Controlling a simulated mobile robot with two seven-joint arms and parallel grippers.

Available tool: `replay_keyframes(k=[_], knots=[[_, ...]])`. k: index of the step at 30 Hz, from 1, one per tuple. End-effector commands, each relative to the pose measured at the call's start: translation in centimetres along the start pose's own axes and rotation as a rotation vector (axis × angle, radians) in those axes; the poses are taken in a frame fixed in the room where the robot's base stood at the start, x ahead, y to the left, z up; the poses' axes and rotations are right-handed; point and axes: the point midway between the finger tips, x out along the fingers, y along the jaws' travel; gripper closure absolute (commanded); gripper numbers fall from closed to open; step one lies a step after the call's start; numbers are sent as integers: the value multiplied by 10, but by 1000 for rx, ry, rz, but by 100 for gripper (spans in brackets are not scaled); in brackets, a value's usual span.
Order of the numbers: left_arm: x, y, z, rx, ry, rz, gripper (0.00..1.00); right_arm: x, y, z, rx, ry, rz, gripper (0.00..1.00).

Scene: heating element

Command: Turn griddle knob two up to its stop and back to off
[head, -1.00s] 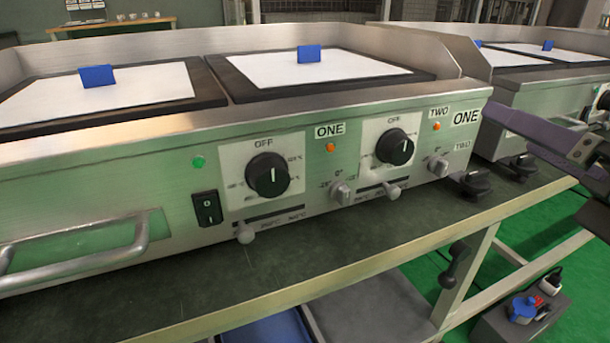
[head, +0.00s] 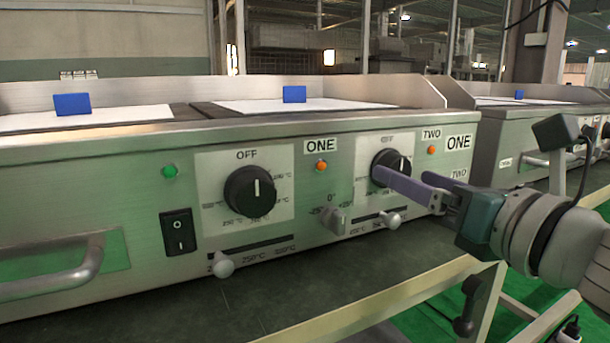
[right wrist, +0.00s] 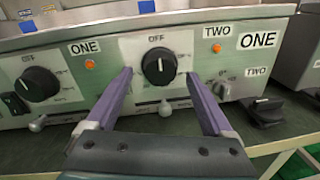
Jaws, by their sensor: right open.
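Griddle knob two (head: 391,167) is a round black knob with a white pointer line, under an OFF mark on a white plate and left of the label TWO. In the right wrist view the knob (right wrist: 159,67) shows whole, its line pointing up at OFF. My right gripper (head: 390,180) has two purple fingers. It is open and empty, in front of the knob, partly hiding its lower part in the head view. In the right wrist view the fingers (right wrist: 160,78) stand apart to the left and right of the knob. My left gripper is not in view.
Knob one (head: 249,191) is left of knob two, also pointing at OFF. A black rocker switch (head: 178,232), small levers (head: 391,220) and a bar handle (head: 50,276) stick out of the front. A second griddle (head: 540,143) stands at the right.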

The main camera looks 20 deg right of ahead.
Motion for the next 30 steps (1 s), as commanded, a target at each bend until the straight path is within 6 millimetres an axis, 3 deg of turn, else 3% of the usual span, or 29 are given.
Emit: replay_keyframes(k=[6, 16, 30], knots=[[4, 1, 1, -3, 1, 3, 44, 17, 0, 0, 1, -1, -1, 14], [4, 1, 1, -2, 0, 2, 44, 19, 0, 0, 1, 1, -1, 14], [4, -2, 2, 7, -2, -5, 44, 19, 0, 0, 2, 1, -1, 67]])
